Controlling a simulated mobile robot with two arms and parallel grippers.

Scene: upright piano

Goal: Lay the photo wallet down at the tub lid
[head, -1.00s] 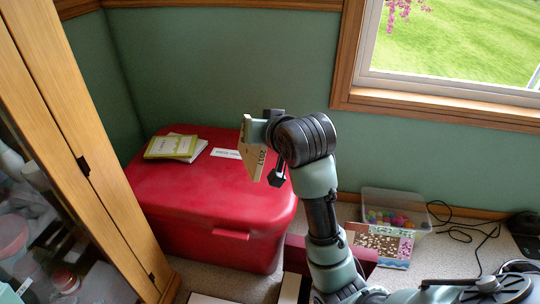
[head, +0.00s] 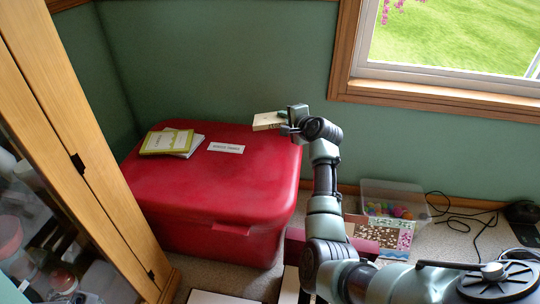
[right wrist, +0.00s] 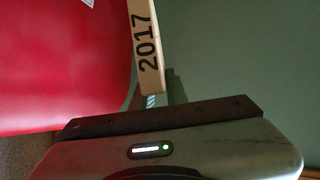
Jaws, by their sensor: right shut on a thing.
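The photo wallet (head: 267,121) is a cream, flat block at the back right corner of the red tub lid (head: 205,180). My right gripper (head: 286,123) is shut on its right end. In the right wrist view the wallet (right wrist: 147,45) shows a narrow side marked "2017", along the edge of the red lid (right wrist: 65,70). I cannot tell whether the wallet touches the lid or is held just above it. The gripper's fingertips are mostly hidden in the wrist view. My left gripper is not in view.
Green and white booklets (head: 170,142) lie at the lid's back left, with a white label (head: 226,148) beside them. The lid's middle and front are clear. A wooden glass-door cabinet (head: 85,150) stands left. A clear bin (head: 392,200) of colored balls sits right of the tub.

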